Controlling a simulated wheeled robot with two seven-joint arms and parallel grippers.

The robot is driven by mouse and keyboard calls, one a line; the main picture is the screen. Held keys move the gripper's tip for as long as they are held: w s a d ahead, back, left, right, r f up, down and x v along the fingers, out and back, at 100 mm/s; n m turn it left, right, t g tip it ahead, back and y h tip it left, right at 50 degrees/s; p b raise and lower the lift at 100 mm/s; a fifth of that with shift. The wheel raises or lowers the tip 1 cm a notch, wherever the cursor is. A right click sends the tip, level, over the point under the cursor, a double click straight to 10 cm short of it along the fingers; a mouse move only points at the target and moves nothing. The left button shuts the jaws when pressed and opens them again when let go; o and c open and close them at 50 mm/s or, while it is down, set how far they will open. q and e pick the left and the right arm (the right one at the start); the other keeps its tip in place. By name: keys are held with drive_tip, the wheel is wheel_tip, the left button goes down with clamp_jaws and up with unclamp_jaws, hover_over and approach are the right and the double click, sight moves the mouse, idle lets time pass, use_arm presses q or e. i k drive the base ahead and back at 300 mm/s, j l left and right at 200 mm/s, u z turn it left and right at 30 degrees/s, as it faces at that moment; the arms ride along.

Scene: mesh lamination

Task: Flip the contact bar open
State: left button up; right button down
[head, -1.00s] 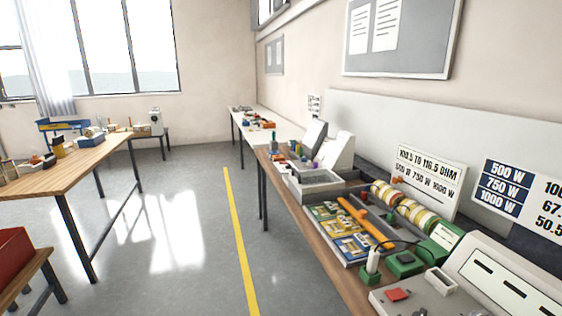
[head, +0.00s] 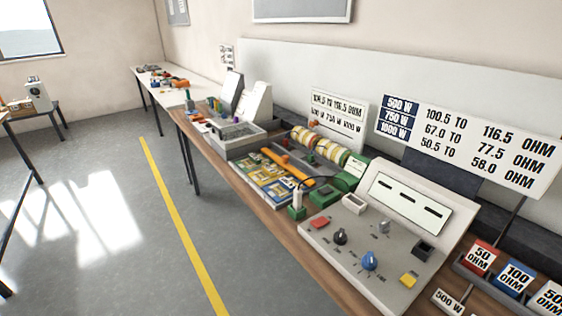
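A long orange bar (head: 289,165) is in the middle of the head view, on a grey tray (head: 232,166) of yellow and blue cards. It may be the contact bar, but I cannot tell for sure. It lies low and slanting across the tray. Right of the tray, a grey control panel (head: 322,247) has a red button (head: 319,223), a black knob (head: 340,236), a blue knob (head: 369,260) and a yellow button (head: 408,280). A white plug-like piece (head: 297,197) stands on a green block (head: 297,212). Neither of my grippers is in view.
Yellow-and-white rolls (head: 328,149) lie behind the tray. A large ohm sign (head: 465,145) stands at the back. Red, blue and white ohm bins (head: 515,278) are at lower right. The floor left of the bench is clear, with a yellow line (head: 180,225).

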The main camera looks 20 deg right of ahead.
sight(285, 161)
drive_tip(key=i+j, duration=0.2)
drive_tip(key=i, duration=0.25)
drive_tip(key=i+j, duration=0.25)
drive_tip(key=i, duration=0.15)
drive_tip(key=i+j, duration=0.2)
drive_tip(key=i, duration=0.25)
